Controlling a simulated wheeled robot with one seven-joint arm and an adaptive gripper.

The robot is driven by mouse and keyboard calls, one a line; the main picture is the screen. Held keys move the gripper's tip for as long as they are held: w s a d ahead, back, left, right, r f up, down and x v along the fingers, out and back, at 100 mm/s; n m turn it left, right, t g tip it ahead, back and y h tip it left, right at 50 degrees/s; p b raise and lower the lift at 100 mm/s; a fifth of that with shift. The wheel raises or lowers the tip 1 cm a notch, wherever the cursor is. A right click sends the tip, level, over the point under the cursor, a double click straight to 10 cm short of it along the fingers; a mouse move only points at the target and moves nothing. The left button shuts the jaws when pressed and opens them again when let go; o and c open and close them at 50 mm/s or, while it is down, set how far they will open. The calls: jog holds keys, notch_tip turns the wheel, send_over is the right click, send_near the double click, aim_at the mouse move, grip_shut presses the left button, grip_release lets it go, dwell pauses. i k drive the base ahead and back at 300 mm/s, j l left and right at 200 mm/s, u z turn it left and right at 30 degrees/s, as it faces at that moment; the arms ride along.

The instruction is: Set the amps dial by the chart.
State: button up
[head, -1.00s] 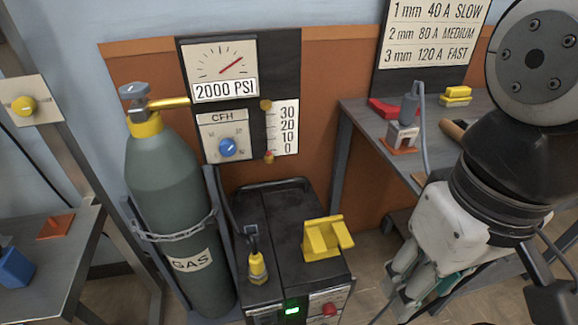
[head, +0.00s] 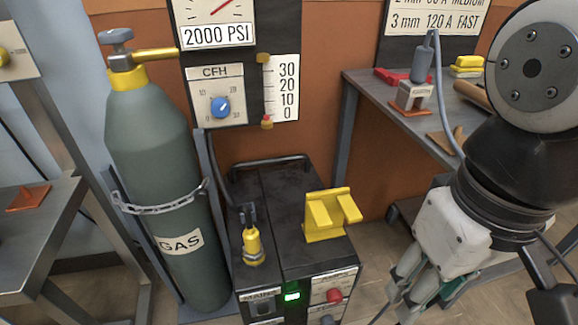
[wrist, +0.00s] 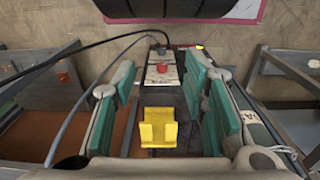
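The chart (head: 437,18) is on the back wall, its top cut off; the line "3 mm 120 A FAST" is readable. The black welder (head: 290,215) stands below the gauges. Its front panel has a red knob (head: 333,296) and a grey knob (head: 327,320) at the lower edge; their labels and settings are too small to read. The wrist view also shows the red knob (wrist: 162,67), ahead between my fingers. My gripper (wrist: 164,92) is open and empty, with teal pads apart.
A yellow bracket (head: 325,215) and yellow-collared connector (head: 252,246) are on the welder top. A gas cylinder (head: 160,165) is chained at its left. A workbench (head: 400,125) with a torch stand is at the right. A CFH dial (head: 220,107) is behind.

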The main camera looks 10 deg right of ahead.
aim_at(334, 296)
jog(key=k+j+u, duration=0.15)
jog(key=j, duration=0.25)
jog(key=k+j+u, duration=0.15)
jog(key=j, duration=0.3)
jog(key=j+u, duration=0.15)
jog(key=j, duration=0.3)
